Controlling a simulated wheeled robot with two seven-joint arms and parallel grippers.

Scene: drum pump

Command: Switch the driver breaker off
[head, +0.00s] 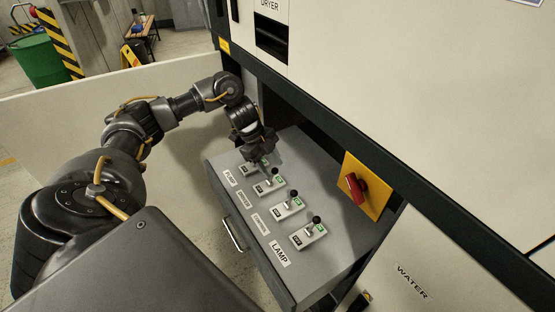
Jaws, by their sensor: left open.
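A grey panel (215,170) carries a row of breakers, each with a black-knobbed lever and a label beside it. The nearest breaker (307,236) is labelled LAMP. Further back are a breaker (288,208) and another (269,187), with labels too small to read surely. The farthest breaker (247,170) is partly hidden by my left gripper. I cannot tell for sure which label reads driver. Each lever's knob appears towards the green-marked side. My left gripper (264,156) is open, pointing down over the farthest breaker; contact is unclear. My right gripper is out of view.
A red rotary switch on a yellow plate (375,198) stands right of the breakers. A drawer-like handle (232,234) is on the panel's front. A cream cabinet (430,110) rises behind, and a low cream wall (60,125) lies left. A green drum (40,62) is far back.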

